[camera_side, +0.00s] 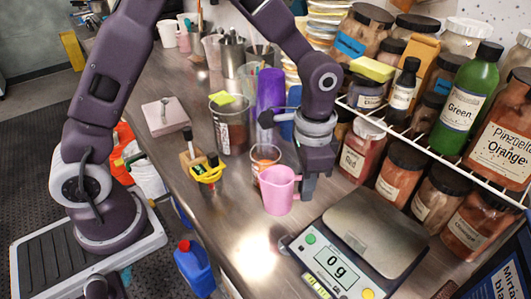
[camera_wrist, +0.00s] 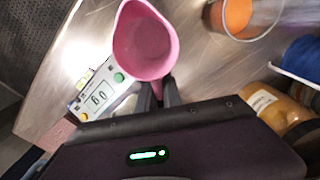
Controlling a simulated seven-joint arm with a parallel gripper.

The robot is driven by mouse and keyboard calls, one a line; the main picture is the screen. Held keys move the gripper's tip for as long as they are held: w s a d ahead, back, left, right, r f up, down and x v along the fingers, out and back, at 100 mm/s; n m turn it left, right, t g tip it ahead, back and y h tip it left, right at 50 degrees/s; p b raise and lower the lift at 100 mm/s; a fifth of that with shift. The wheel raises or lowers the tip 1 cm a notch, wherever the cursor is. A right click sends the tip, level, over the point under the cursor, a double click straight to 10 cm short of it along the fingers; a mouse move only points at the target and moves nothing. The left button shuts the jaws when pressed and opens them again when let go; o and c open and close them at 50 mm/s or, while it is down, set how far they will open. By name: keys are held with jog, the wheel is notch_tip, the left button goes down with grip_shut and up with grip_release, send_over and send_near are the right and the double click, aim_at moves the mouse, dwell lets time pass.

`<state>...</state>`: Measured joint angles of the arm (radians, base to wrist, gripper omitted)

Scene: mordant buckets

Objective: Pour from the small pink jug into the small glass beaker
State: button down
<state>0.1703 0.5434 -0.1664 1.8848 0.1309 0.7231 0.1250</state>
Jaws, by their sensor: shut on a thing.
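The small pink jug (camera_side: 277,192) is upright near the middle of the counter in the side view. In the wrist view I look down into the jug (camera_wrist: 146,42), and its inside looks pink down to the bottom. My gripper (camera_side: 300,188) is shut on the jug's handle side; its fingers (camera_wrist: 160,92) show below the jug in the wrist view. The small glass beaker (camera_side: 265,156) stands just behind the jug and has orange contents. It also shows at the upper right of the wrist view (camera_wrist: 238,18), apart from the jug.
A scale (camera_side: 362,240) reading 0 g stands right of the jug. A rack of pigment jars (camera_side: 405,170) lines the right side. A larger beaker (camera_side: 230,125) and a purple cylinder (camera_side: 270,95) stand behind.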

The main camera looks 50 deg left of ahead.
jog(key=w+a+f+n, duration=0.1)
jog(key=w+n, duration=0.1)
jog(key=w+f+n, duration=0.1)
jog(key=w+n, duration=0.1)
jog(key=w+a+f+n, duration=0.1)
jog(key=w+n, duration=0.1)
jog(key=shift+w+a+f, duration=0.2)
jog(key=shift+w+a, duration=0.05)
jog(key=shift+a, duration=0.05)
jog(key=shift+a, duration=0.15)
jog(key=shift+a+r+h, duration=0.25)
jog(key=shift+a+h, duration=0.15)
jog(key=shift+h, duration=0.35)
jog(key=shift+a+r+h, duration=0.2)
jog(key=shift+a+h, duration=0.15)
jog(key=shift+h, duration=0.4)
jog(key=shift+a+r+h, duration=0.25)
jog(key=shift+a+h, duration=0.2)
jog(key=shift+h, duration=0.25)
jog(key=shift+a+r+h, duration=0.25)
jog(key=shift+a+h, duration=0.2)
jog(key=shift+h, duration=0.25)
dwell(0.6)
jog(key=shift+a+r+h, duration=0.3)
jog(key=shift+r+h, duration=0.15)
jog(key=shift+r, duration=0.5)
jog(key=shift+a+r+h, duration=0.3)
jog(key=shift+r+h, duration=0.15)
jog(key=shift+r, duration=0.45)
